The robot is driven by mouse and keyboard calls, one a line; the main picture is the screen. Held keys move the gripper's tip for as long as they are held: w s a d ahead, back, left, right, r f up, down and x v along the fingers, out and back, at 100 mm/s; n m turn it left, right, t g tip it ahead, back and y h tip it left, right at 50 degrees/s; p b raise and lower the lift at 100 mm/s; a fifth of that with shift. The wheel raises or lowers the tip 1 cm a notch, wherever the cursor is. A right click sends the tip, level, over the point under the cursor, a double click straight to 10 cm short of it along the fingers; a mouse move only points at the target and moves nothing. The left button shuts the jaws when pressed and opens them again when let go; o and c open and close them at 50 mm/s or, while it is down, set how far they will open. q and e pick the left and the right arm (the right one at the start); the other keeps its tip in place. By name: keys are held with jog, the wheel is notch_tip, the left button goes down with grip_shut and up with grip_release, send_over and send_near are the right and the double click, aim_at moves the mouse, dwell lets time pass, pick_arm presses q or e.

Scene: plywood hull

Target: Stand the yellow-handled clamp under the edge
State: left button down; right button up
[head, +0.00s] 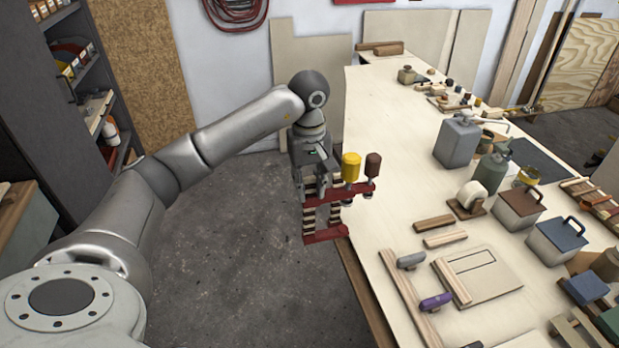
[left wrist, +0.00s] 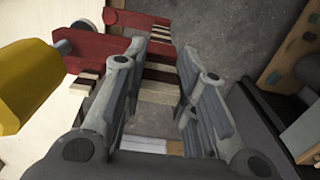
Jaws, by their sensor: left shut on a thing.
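The yellow-handled clamp (head: 351,193) is red, with its yellow handle (head: 351,166) upright at the top. My left gripper (head: 314,172) is shut on it at the tabletop's left edge, and the lower red part (head: 325,235) hangs lower over the floor side. In the left wrist view the yellow handle (left wrist: 28,85) is at the left, and light and dark striped pieces (left wrist: 158,82) show between my fingers (left wrist: 165,55). A brown handle (head: 373,165) stands close beside the yellow one; I cannot tell whether it shares the clamp. My right gripper is out of view.
The pale worktable (head: 385,130) runs along the right, its left edge beside the clamp.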

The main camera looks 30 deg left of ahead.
aim_at(351, 196)
pick_arm(q)
notch_tip(351, 196, down, 7)
jog(key=b, duration=0.3)
jog(key=shift+f, duration=0.15)
jog(key=shift+w+d+b, duration=0.3)
jog(key=shift+d+b, duration=0.05)
jog(key=shift+b, duration=0.1)
dwell(0.4)
jog(key=shift+b, duration=0.4)
dwell(0.5)
jog(key=shift+w, duration=0.1)
jog(key=shift+w+d+b, duration=0.3)
jog(key=shift+w+d, duration=1.1)
jog(key=shift+w, duration=0.15)
jog(key=shift+w+d+b, duration=0.45)
jog(key=shift+w+d, duration=1.15)
jog(key=shift+w, duration=0.3)
